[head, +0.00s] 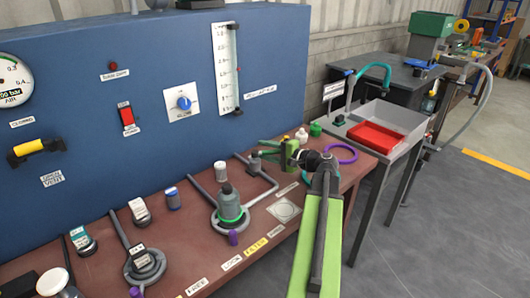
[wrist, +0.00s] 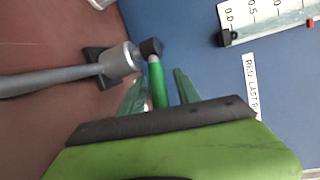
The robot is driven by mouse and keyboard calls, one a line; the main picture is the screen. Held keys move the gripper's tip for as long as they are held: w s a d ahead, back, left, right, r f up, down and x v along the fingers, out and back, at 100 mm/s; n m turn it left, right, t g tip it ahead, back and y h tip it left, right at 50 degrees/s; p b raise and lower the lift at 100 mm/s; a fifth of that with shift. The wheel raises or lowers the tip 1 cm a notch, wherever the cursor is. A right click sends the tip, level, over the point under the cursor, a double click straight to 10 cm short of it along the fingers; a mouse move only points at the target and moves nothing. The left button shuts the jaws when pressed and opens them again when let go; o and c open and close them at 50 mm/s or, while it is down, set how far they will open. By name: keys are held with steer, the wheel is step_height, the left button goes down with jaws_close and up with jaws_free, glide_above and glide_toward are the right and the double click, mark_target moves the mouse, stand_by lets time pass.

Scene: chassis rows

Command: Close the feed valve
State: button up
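A grey pipe valve (wrist: 118,62) with a black pivot and a green lever (wrist: 157,82) shows in the wrist view; I take it as the feed valve, though no label naming it is readable. In the head view its grey body (head: 254,166) stands at the back of the brown bench, near the blue panel. My gripper (wrist: 160,86) is open, with one finger on each side of the green lever and a visible gap on the right side. It also shows in the head view (head: 268,148), at the valve, where the lever is hard to tell from my fingers.
The blue panel (head: 120,140) rises close behind the valve, with a flow gauge (head: 227,68) on it. A purple ring (head: 342,154), a green cap (head: 315,129) and a white bottle (head: 301,136) lie near my gripper. A grey-green bottle (head: 229,207) stands front left.

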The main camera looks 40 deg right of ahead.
steer(key=shift+c, duration=0.3)
jaws_close()
stand_by(1.0)
